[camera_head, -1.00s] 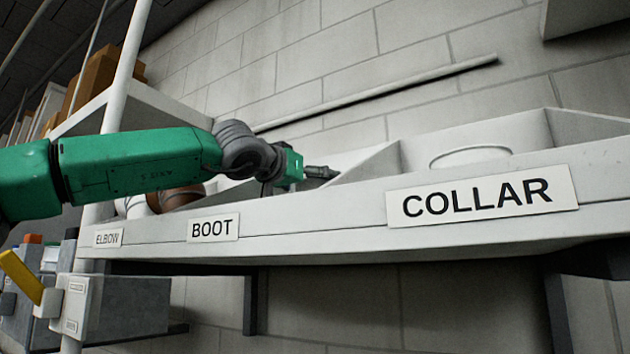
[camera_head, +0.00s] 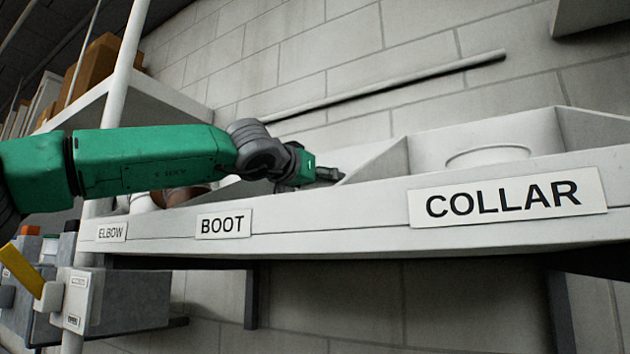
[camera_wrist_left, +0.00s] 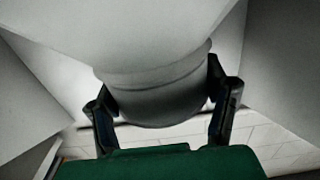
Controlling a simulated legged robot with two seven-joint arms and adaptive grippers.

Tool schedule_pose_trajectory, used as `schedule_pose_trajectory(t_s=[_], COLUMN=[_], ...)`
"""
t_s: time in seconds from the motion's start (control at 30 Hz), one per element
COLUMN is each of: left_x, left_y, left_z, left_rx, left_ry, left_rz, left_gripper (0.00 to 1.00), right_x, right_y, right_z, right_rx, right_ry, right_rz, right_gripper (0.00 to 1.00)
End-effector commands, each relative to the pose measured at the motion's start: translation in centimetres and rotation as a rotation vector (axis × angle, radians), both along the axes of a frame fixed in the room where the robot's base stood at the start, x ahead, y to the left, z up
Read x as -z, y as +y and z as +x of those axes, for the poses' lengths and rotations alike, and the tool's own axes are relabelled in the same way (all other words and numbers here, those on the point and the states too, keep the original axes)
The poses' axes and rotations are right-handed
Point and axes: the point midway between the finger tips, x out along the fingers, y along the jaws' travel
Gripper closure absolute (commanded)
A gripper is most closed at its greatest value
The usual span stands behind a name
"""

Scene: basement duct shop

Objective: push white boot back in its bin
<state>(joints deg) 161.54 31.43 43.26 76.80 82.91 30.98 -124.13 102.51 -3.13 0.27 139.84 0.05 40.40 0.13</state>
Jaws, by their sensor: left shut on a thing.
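The white boot (camera_wrist_left: 160,100) fills the middle of the left wrist view, a pale round collar below a wider flared body. My left gripper (camera_wrist_left: 163,88) has a dark finger on each side of its round end and is shut on it. The board and gripper hide the boot there. My right gripper is not in view.
A sloped divider (camera_head: 382,163) stands just right of my gripper. A white round collar (camera_head: 490,155) sits in the bin beyond it. A brown round part (camera_head: 185,196) shows behind the board near the ELBOW label (camera_head: 111,232). A block wall closes the back.

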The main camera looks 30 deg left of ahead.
Motion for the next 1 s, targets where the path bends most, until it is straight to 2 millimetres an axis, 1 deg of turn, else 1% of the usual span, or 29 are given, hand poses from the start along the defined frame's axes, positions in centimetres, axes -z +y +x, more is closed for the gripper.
schedule_pose_trajectory(t_s=[0.03, 0.2, 0.3, 0.63, 0.67, 0.7, 1.0], left_x=[-0.1, -0.2, -0.2, -0.1, -0.1, -0.1, -0.1], left_y=[-0.6, -2.1, -2.6, -2.0, -1.9, -1.9, -2.0], left_z=[0.0, 0.2, 0.2, 0.2, 0.2, 0.2, 0.2], left_rx=[0.001, -0.001, -0.001, -0.002, -0.002, -0.002, -0.002], left_ry=[0.001, 0.0, 0.0, -0.001, -0.001, -0.002, 0.0], left_rz=[0.0, 0.004, 0.002, -0.002, -0.003, -0.003, -0.002], left_gripper=[0.69, 0.69, 0.69, 0.69, 0.21, 0.07, 0.07], right_x=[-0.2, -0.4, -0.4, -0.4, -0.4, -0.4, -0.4], right_y=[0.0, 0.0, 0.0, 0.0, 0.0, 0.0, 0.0], right_z=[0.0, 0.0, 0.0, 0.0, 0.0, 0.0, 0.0], right_rx=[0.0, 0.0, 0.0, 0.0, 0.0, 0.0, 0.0], right_ry=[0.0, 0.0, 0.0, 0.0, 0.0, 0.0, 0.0], right_rz=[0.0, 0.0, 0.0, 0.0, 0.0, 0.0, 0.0], right_gripper=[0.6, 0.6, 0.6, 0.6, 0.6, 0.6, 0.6])
